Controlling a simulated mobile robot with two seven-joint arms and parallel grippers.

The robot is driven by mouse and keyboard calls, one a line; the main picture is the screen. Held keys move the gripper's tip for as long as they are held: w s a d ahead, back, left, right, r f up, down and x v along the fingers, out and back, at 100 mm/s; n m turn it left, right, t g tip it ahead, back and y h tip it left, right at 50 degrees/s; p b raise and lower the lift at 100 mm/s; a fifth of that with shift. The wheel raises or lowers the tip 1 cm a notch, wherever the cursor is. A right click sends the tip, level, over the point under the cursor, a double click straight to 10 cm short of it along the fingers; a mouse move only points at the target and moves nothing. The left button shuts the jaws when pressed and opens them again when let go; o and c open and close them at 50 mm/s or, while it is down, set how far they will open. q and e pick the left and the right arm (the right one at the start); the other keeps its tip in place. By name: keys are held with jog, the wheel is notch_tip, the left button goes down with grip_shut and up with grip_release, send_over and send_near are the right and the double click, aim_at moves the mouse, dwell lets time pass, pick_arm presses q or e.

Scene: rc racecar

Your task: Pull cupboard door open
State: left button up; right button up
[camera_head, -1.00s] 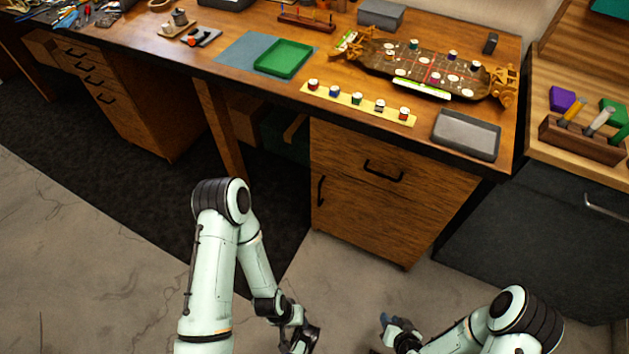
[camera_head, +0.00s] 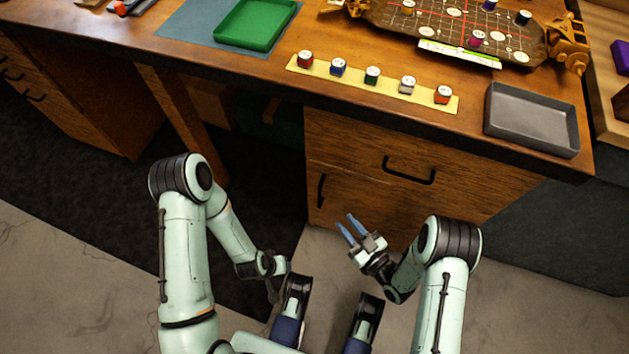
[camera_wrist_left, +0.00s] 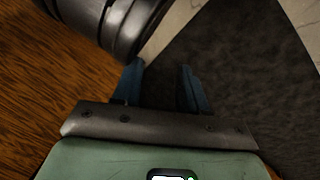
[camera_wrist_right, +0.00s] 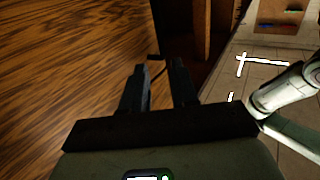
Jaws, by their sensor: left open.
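The cupboard door (camera_head: 350,205) is the lower wooden panel under the desk, below a drawer. Its dark vertical handle (camera_head: 321,190) is at the door's left edge, and the door looks shut. My right gripper (camera_head: 348,228) is open and empty, in front of the door, a little right of and below the handle in the head view. In the right wrist view, a dark handle (camera_wrist_right: 155,68) shows just beyond and between the open fingers, beside the wood face. My left gripper (camera_wrist_left: 160,80) is open and empty, low near the floor; its fingers are hard to make out in the head view.
The drawer handle (camera_head: 409,170) is above the door. A grey tray (camera_head: 532,118), a yellow strip (camera_head: 320,74) with several small pots and a green tray (camera_head: 256,22) lie on the desk. Open legroom with a dark mat (camera_head: 255,190) is left of the cupboard.

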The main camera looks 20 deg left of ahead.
aim_at(320, 192)
pick_arm(q)
jog(key=s+f+g+b, duration=0.2)
jog(key=s+f+b, duration=0.1)
jog(key=s, duration=0.3)
jog(key=shift+a+f, duration=0.45)
jog(key=shift+f, duration=0.45)
pick_arm(e)
jog(key=shift+x, duration=6.65)
jog(key=shift+r, duration=0.1)
jog(key=shift+s, duration=0.1)
grip_shut()
